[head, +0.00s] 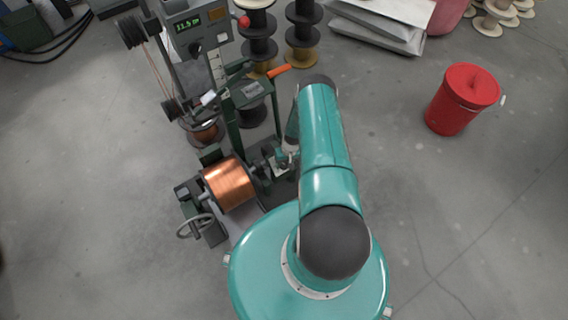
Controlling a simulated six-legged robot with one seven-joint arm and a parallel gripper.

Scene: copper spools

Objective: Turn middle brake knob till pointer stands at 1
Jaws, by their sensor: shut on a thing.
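My gripper (283,158) is small and partly hidden under my teal arm in the head view. It is down at the dark brake mechanism just right of the copper spool (229,184), shut on what seems to be a brake knob there. The knob, its pointer and its scale are too small and covered to make out, so I cannot tell which number the pointer stands at. The copper spool lies with its axle across the green winding machine (232,125).
A control box (195,25) with a green display and red button stands above the machine. An orange-handled lever (279,71) sticks out near my arm. A handwheel (195,226) is at lower left. A red bucket (463,98) stands right; floor there is largely clear.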

